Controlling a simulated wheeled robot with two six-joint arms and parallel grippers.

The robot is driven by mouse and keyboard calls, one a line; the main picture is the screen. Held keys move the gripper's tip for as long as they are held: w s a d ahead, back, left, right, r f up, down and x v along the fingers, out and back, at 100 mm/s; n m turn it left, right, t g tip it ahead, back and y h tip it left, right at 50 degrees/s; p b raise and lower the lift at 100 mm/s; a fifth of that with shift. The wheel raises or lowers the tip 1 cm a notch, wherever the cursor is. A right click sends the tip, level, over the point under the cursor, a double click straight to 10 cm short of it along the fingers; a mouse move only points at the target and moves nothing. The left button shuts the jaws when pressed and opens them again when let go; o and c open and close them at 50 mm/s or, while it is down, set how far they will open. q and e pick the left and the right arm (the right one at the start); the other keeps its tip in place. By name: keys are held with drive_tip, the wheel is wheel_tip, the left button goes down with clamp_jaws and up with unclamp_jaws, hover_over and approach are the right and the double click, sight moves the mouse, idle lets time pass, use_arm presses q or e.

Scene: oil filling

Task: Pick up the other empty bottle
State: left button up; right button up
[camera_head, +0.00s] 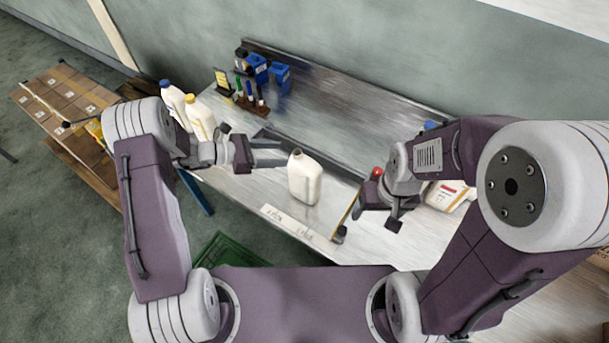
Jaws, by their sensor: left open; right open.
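An open-topped white bottle (304,178) stands upright near the front edge of the metal table, between my two grippers. My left gripper (270,153) is open and empty just left of this bottle, its fingers pointing towards it. I cannot tell whether they touch it. Two more white bottles stand at the table's left end behind my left arm, one with a blue cap (173,99) and one with a yellow cap (199,114). My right gripper (372,222) is open, right of the open-topped bottle. A white bottle with a red label (447,195) is partly hidden behind my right arm.
Blue bins (281,76) and a rack with pens (251,103) stand at the back left of the metal table (350,110). A labelled strip (287,221) lies at the front edge. A green crate (226,250) is on the floor. Cardboard boxes (66,98) sit far left. The table's back middle is clear.

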sight(294, 154)
use_arm(q)
drive_tip(key=shift+w+d+f+p, duration=0.3)
drive_tip(key=shift+w+d+f, duration=0.15)
drive_tip(key=shift+w+d, duration=0.3)
drive_tip(key=p+x, duration=0.1)
drive_tip(key=x, duration=0.1)
drive_tip(key=s+x, duration=0.1)
drive_tip(key=shift+w+d+f+p, duration=0.15)
drive_tip(key=shift+d+f+p, duration=0.05)
drive_tip(key=shift+d+p, duration=0.2)
drive_tip(key=shift+w+d+f, duration=0.15)
drive_tip(key=shift+d+f, duration=0.05)
drive_tip(key=shift+d, duration=0.05)
drive_tip(key=shift+w+f, duration=0.15)
drive_tip(key=shift+w, duration=0.05)
drive_tip(key=shift+s, duration=0.25)
clamp_jaws()
use_arm(e)
wheel_tip(294, 154, up, 3)
drive_tip(key=shift+w+f, duration=0.15)
